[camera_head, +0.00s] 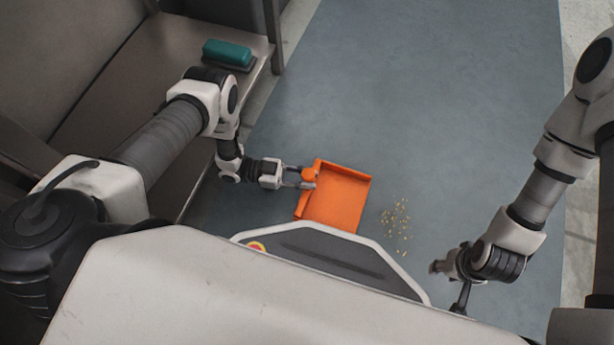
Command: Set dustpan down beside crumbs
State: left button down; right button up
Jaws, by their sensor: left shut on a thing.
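An orange dustpan (338,199) is low over or on the blue-grey floor, just left of the crumbs (397,220); I cannot tell if it touches the floor. Its near edge is partly hidden by my own base. My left gripper (306,177) is shut on the dustpan's short handle at its left side. The crumbs lie scattered in a small patch, apart from the dustpan's right edge. My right gripper (449,268) hangs to the right of and nearer than the crumbs, and its fingers are too small and turned to read.
A teal brush (228,53) with a dark underside lies on a brown-grey bench (150,95) at the upper left. The bench edge runs along my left arm. The blue-grey floor (430,90) beyond the dustpan and crumbs is clear.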

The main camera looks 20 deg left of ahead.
pick_arm(q)
jog(key=shift+f, duration=0.25)
jog(key=c, duration=0.9)
grip_release()
jog(key=shift+r, duration=0.1)
